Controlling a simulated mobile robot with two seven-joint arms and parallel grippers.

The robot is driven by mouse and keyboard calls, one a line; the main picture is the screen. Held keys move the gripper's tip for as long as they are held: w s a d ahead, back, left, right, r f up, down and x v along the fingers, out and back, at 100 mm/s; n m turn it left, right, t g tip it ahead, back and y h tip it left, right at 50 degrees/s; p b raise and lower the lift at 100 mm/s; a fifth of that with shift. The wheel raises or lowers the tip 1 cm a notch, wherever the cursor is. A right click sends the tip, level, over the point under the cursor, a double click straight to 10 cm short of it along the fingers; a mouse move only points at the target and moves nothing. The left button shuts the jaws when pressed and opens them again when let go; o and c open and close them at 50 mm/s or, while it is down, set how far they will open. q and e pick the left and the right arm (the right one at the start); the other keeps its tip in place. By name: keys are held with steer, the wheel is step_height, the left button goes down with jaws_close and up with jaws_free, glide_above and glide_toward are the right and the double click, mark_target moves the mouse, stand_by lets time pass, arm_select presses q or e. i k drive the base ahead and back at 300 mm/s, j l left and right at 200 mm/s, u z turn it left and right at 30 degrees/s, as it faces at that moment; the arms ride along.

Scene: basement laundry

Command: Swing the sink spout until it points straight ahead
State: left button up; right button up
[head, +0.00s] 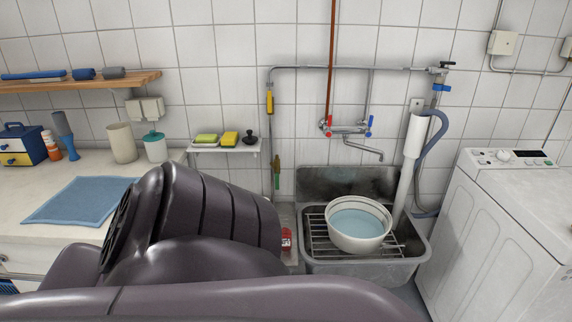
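The wall tap (347,129) has a red handle on its left and a blue handle on its right. Its thin metal spout (364,148) starts below the tap body and slants to the right, with its tip bent down near the right part of the sink. The grey metal sink (367,266) stands below. My dark arm links fill the lower left and bottom of the head view, well apart from the spout. Neither gripper shows, so I cannot see whether they are open or shut.
A white basin of water (341,242) sits on the sink's rack. A white pipe (405,185) with a blue-grey hose stands at the sink's right. A washing machine (500,225) is further right. A small shelf (222,149) with sponges hangs left of the tap. The air before the spout looks clear.

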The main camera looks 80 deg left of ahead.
mark_target(381, 158)
steer(key=u, duration=2.6)
